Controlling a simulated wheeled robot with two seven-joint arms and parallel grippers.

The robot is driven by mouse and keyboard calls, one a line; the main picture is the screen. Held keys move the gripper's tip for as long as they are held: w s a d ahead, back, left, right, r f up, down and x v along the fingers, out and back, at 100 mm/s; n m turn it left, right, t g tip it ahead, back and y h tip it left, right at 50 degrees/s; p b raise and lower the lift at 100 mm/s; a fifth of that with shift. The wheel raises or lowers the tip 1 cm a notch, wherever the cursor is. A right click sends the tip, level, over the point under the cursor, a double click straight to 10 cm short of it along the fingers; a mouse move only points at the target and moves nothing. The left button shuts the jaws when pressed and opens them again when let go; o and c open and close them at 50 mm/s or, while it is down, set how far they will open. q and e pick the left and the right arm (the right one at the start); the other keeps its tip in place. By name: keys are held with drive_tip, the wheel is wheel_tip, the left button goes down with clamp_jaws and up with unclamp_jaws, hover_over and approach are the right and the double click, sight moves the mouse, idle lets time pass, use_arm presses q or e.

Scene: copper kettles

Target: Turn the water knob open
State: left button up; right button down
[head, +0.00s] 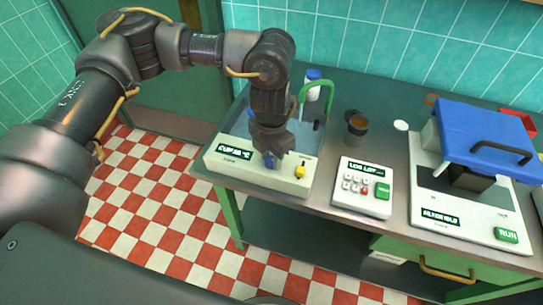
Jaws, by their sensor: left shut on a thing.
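The sink unit (228,164) is a cream box with a dark label on its front, at the left end of the counter. A green curved tap (318,83) rises behind my left gripper. My left gripper (271,155) points down at the front of the unit and is shut on a small blue knob (268,161), mostly hidden by the fingers. A yellow knob (300,171) sits just right of it on the same front, apart from the fingers. The basin is partly hidden behind my gripper. My right gripper is not in view.
A white button panel (362,188) stands right of the sink unit. A dark cup (356,127) and a white-blue jar (313,85) stand behind. A machine with a blue lid (487,137) fills the right. Bare grey counter (385,95) lies at the back.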

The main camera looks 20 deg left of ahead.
sight(271, 160)
use_arm(q)
drive_tip(key=o, duration=1)
drive_tip(key=shift+a, duration=0.1)
drive_tip(key=shift+c, duration=0.2)
wheel_tip(271, 160, up, 11)
drive_tip(key=b, duration=0.1)
drive_tip(key=shift+f, duration=0.1)
